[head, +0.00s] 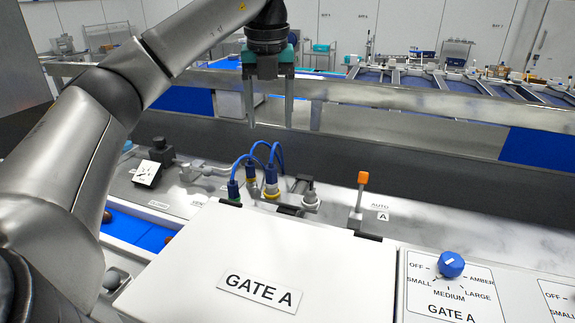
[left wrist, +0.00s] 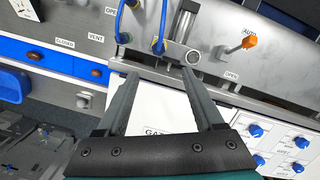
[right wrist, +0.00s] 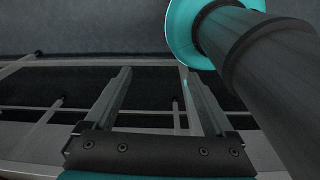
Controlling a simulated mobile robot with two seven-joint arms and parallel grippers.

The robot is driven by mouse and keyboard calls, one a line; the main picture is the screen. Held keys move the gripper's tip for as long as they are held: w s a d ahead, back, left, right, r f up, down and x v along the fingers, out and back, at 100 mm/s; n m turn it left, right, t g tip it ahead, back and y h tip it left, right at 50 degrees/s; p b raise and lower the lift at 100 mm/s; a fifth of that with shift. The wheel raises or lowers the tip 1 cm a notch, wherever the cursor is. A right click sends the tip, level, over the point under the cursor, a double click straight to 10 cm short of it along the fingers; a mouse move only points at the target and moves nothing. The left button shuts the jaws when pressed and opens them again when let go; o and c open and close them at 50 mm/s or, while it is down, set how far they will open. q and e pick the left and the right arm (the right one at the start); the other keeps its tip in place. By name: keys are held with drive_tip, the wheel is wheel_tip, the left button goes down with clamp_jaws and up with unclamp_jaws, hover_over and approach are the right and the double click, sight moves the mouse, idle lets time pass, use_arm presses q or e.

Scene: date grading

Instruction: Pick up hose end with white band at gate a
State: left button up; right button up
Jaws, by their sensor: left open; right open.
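Blue hoses loop over the grey panel behind the white GATE A cover (head: 262,262). The hose end with a pale, whitish band (head: 271,176) stands upright at the right, above a yellow ring. Another hose end (head: 233,188) stands at the left over a green ring, and a third (head: 251,172) behind has a yellowish part. In the left wrist view a hose end (left wrist: 158,46) lies just beyond the fingertips; its band is too small to tell. My left gripper (head: 269,126) is open and empty, pointing down above the hoses. My right gripper (right wrist: 155,72) is open and empty.
An orange-tipped lever (head: 362,178) stands right of the hoses, beside a bare grey fitting (head: 310,199). A blue selector knob (head: 451,264) is at the right front. A black knob block (head: 159,150) is at the left. A metal rail (head: 400,91) runs behind.

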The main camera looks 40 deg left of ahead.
use_arm(q)
drive_tip(key=b, duration=0.2)
hover_over(270, 168)
drive_tip(key=s+d, duration=0.1)
drive_tip(key=s, duration=0.1)
wheel_tip(270, 168, down, 5)
drive_tip(key=f, duration=0.1)
drive_tip(key=w+f, duration=0.1)
drive_tip(key=f, duration=0.1)
drive_tip(key=shift+w+a+f+b, duration=0.1)
drive_tip(key=shift+a+f+b, duration=0.1)
drive_tip(key=shift+b, duration=0.2)
drive_tip(key=shift+w+f, duration=0.1)
drive_tip(key=shift+f, duration=0.5)
drive_tip(key=f, duration=0.1)
drive_tip(key=f+p, duration=0.1)
drive_tip(key=f, duration=0.2)
drive_tip(key=shift+w+a, duration=0.4)
drive_tip(key=shift+w+f, duration=0.1)
drive_tip(key=shift+f, duration=0.5)
clamp_jaws()
use_arm(e)
drive_tip(key=shift+s+f, duration=0.35)
drive_tip(key=shift+f, duration=0.35)
